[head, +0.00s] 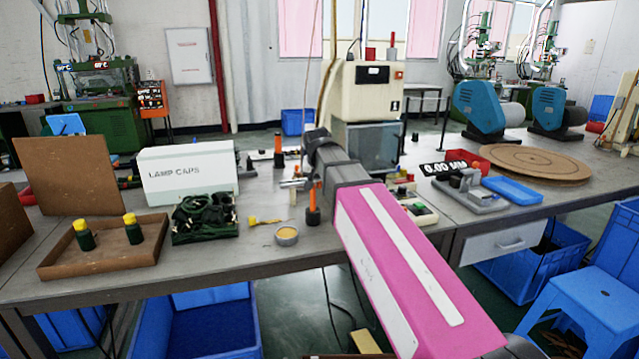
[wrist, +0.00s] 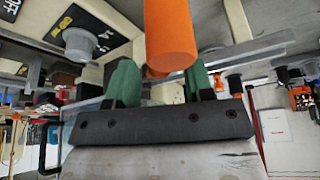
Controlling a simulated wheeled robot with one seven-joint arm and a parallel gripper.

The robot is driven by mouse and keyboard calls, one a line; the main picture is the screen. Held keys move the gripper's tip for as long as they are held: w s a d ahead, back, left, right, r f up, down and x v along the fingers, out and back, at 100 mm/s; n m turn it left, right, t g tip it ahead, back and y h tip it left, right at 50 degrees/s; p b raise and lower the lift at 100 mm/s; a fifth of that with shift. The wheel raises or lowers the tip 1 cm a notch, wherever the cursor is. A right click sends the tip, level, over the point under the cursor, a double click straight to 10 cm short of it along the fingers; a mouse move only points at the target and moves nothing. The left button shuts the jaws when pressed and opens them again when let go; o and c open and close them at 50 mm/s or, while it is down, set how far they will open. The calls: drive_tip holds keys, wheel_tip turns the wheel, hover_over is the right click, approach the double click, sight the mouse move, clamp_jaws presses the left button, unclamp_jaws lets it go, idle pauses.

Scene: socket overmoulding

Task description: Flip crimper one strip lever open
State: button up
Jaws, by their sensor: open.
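My gripper (wrist: 160,78) is open in the wrist view, its two green fingers standing apart. An orange cylindrical handle (wrist: 170,35) shows above and between the fingers; I cannot tell whether they touch it. In the head view, an orange upright handle (head: 313,207) stands by the end of my arm, and a second orange handle (head: 278,150) stands farther back. I cannot tell which handle is crimper one's strip lever. The cream machine (head: 366,95) with a clear-fronted box stands just behind my arm. My wrist hides part of the bench there.
A white lamp caps box (head: 187,173), a green tangle of parts (head: 203,218), a tray (head: 105,262) with two yellow-topped bottles and a small round tin (head: 287,236) lie left. A blue tray (head: 512,190) and a round brown board (head: 530,163) lie right.

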drive_tip(key=shift+w+f, duration=0.1)
drive_tip(key=shift+f, duration=0.1)
clamp_jaws()
drive_tip(key=shift+d, duration=0.1)
drive_tip(key=shift+s+d+n+y, duration=0.1)
drive_tip(key=shift+d+n+y, duration=0.45)
drive_tip(key=shift+n, duration=0.65)
drive_tip(key=shift+s+d+n+y, duration=0.15)
drive_tip(key=shift+d+n+y, duration=0.15)
drive_tip(key=shift+d+n, duration=0.65)
drive_tip(key=shift+s+d+n+y, duration=0.1)
drive_tip(key=shift+d+n+y, duration=0.35)
drive_tip(key=shift+n, duration=1)
unclamp_jaws()
